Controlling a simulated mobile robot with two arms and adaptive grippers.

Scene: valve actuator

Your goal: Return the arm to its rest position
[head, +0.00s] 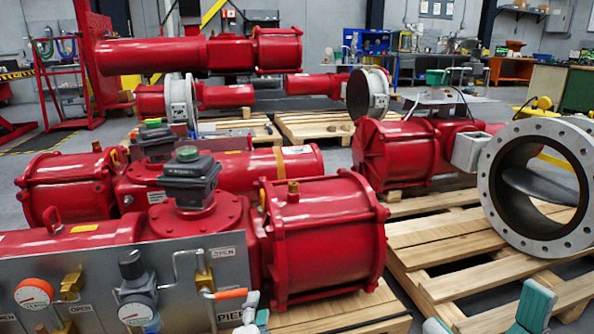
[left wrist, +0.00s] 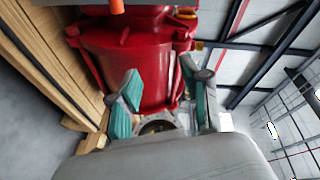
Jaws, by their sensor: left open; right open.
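My left gripper (head: 254,316) is at the bottom edge of the head view, right of the valve control panel (head: 120,268), close to the orange-tipped lever (head: 230,294). Only its fingertips show there. In the left wrist view its teal-padded fingers (left wrist: 162,95) are spread and empty. A red actuator cylinder (left wrist: 135,62) stands behind them, and an orange tip (left wrist: 117,6) shows at the top edge. My right gripper (head: 484,318) is open at the bottom right of the head view, in front of the pallet, with nothing between its teal pads.
The red actuator (head: 325,235) beside the panel rests on a wooden pallet (head: 340,312). A large flanged valve (head: 490,190) sits on the right pallet (head: 440,240). More red actuators (head: 200,55) stand behind. Workbenches (head: 510,70) line the back. Some grey floor shows between pallets.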

